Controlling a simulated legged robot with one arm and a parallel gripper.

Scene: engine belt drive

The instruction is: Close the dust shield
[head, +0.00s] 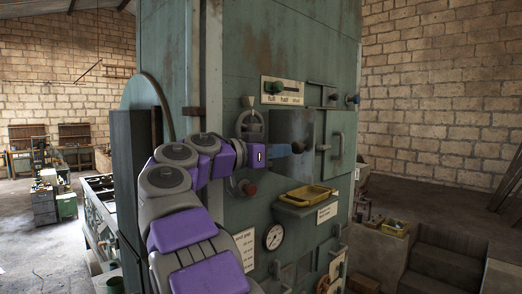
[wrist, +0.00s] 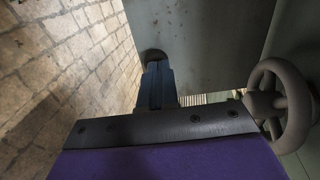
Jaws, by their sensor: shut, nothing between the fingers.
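A dark grey plate (head: 292,128), which looks like the dust shield, stands on the front of the green machine in the head view. It also shows as a grey-green sheet in the wrist view (wrist: 215,45). My gripper (head: 299,147) is shut and empty, with its blue fingers in front of the plate's lower part. In the wrist view my gripper (wrist: 156,72) points at a dark round knob (wrist: 153,55) near the plate's left edge. The fingertips are at or very near the knob; I cannot tell whether they touch.
A grey handwheel (wrist: 282,105) is close at the right of my gripper in the wrist view. In the head view, a yellow tray (head: 306,196) sits on a shelf below, above a gauge (head: 274,237). A labelled lever plate (head: 282,91) is above, and a door handle (head: 338,145) stands to the right.

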